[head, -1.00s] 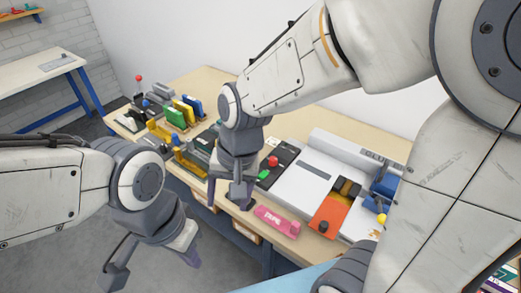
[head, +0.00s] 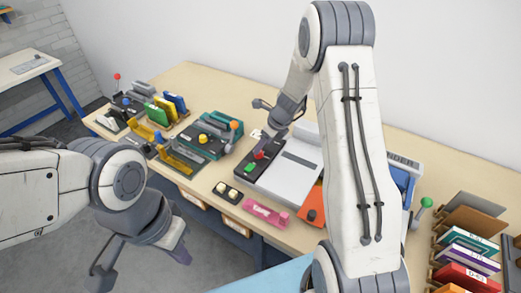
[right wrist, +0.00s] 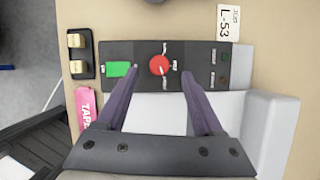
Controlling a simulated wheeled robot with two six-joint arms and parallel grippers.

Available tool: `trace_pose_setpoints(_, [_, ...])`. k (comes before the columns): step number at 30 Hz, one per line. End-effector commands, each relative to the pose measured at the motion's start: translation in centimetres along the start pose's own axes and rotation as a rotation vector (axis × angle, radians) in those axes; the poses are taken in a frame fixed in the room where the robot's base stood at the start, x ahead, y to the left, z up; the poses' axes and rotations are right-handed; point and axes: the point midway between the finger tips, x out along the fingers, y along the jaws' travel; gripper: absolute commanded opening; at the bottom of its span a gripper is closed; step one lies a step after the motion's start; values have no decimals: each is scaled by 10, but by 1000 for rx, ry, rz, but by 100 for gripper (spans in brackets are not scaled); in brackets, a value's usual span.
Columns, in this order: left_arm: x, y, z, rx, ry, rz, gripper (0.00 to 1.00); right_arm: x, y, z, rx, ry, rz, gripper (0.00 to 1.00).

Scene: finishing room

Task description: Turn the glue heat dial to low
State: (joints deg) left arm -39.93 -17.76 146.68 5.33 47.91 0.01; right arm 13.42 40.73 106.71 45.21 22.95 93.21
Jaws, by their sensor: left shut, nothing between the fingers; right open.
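The red dial (right wrist: 159,65) sits on a dark control panel (right wrist: 205,55), with small pale marks around its right side, too small to read. In the head view the red dial (head: 259,155) is at the machine's left end, beside a green button (head: 248,168). My right gripper (right wrist: 155,70) is open; in its wrist view the fingertips show on either side of the dial. In the head view my right gripper (head: 265,130) hangs over the panel; contact cannot be told. My left gripper (head: 106,270) is shut and empty, low in front of the bench.
A two-switch box (head: 228,192) and a pink tape block (head: 265,212) lie by the panel. Green machines (head: 205,138) stand to the left. An orange block (head: 312,210) and a binder (head: 405,178) stand right. A label reads L-53 (right wrist: 228,22).

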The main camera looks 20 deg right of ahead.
Motion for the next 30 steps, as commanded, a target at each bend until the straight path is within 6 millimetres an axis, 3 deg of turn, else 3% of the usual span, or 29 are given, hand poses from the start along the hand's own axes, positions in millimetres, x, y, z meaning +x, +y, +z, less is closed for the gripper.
trace_pose_setpoints(3, [2, 0, 0, 0, 0, 0, 0, 21, 1, -1, -1, 2, 2, 69])
trace_pose_setpoints(7, [2, 0, 0, 0, 0, 0, 0, 35, 1, 0, -2, 0, 1, 69])
trace_pose_setpoints(18, [2, 0, 0, 0, 0, 0, 0, 41, 0, 0, -3, 0, 0, 69])
trace_pose_setpoints(19, [2, 0, 0, 0, 0, 0, 0, 41, 0, 0, -3, 0, 0, 65])
trace_pose_setpoints(20, [2, 0, 0, 0, 0, 0, 0, 41, 0, 0, -3, 0, 0, 54])
trace_pose_setpoints(24, [2, 0, 0, 0, 0, 0, 0, 41, 0, 0, -3, 0, 0, 0])
trace_pose_setpoints(30, [2, 0, 0, 0, 0, 0, 0, 41, 0, 0, -7, 0, 2, 0])
